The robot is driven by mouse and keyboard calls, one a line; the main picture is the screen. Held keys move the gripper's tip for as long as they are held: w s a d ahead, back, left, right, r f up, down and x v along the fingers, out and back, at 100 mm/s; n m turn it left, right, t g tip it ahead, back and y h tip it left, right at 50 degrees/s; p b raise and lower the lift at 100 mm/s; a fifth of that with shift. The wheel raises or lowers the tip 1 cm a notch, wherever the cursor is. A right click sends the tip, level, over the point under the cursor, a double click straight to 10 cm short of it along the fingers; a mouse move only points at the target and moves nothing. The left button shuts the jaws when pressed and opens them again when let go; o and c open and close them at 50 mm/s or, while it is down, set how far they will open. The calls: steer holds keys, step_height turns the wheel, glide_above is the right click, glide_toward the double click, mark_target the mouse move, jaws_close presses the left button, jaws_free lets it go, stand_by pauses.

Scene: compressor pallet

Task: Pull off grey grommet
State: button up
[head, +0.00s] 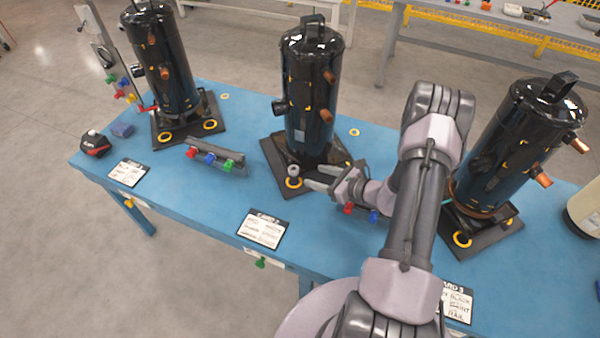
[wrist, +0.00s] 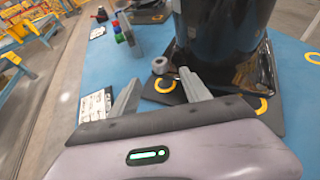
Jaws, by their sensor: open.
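The grey grommet (head: 293,170) sits at the front corner of the black base plate (head: 272,152) under the middle compressor (head: 311,90), by a yellow ring (head: 293,183). My gripper (head: 314,178) is to the right of the grommet, low over the plate, with its fingers pointing toward it. In the wrist view, the grommet (wrist: 160,65) shows beyond the fingertips, between the two spread fingers (wrist: 160,80). The gripper is open and empty. I cannot tell the exact gap to the grommet.
Black compressors stand to the left (head: 160,60) and right (head: 515,150) on the blue table (head: 210,185). A rail with coloured pieces (head: 215,158) lies left of the middle one. Red and blue pieces (head: 350,209) lie under my arm. A card (head: 262,228) lies in front.

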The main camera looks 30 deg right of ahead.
mark_target(296, 170)
steer(key=b+x, duration=0.2)
steer(key=x, duration=0.7)
steer(key=shift+w+a+r, duration=0.1)
jaws_close()
stand_by(1.3)
